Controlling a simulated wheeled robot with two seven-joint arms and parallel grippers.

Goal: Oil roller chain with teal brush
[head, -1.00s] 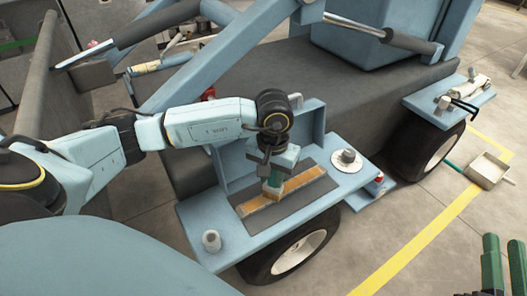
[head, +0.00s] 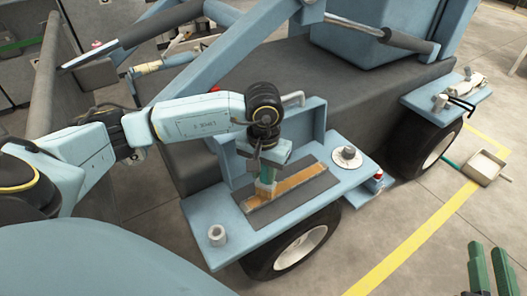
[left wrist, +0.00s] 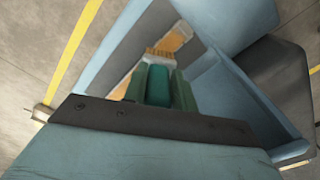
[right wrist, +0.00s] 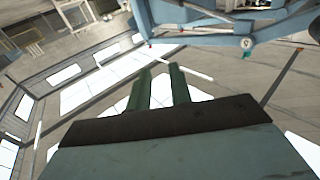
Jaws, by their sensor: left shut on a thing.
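The roller chain appears as an orange-brown strip (head: 301,179) on a dark mat (head: 318,187) on the blue shelf; it also shows in the left wrist view (left wrist: 178,38). My left gripper (head: 267,174) points down over the chain's left part and is shut on the teal brush (left wrist: 158,86). The brush's tan bristles (left wrist: 162,53) point at the strip and look to be at or just above it; contact is unclear. The fingers hide most of the brush in the head view. My right gripper (right wrist: 160,85) is open and empty, away from the shelf at the lower right.
On the shelf (head: 225,262) stand a metal nut-like piece (head: 217,235) at the left and a round metal disc with a stud (head: 347,157) at the right. An upright blue plate (head: 312,120) rises behind the mat. A dustpan (head: 486,166) lies on the floor.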

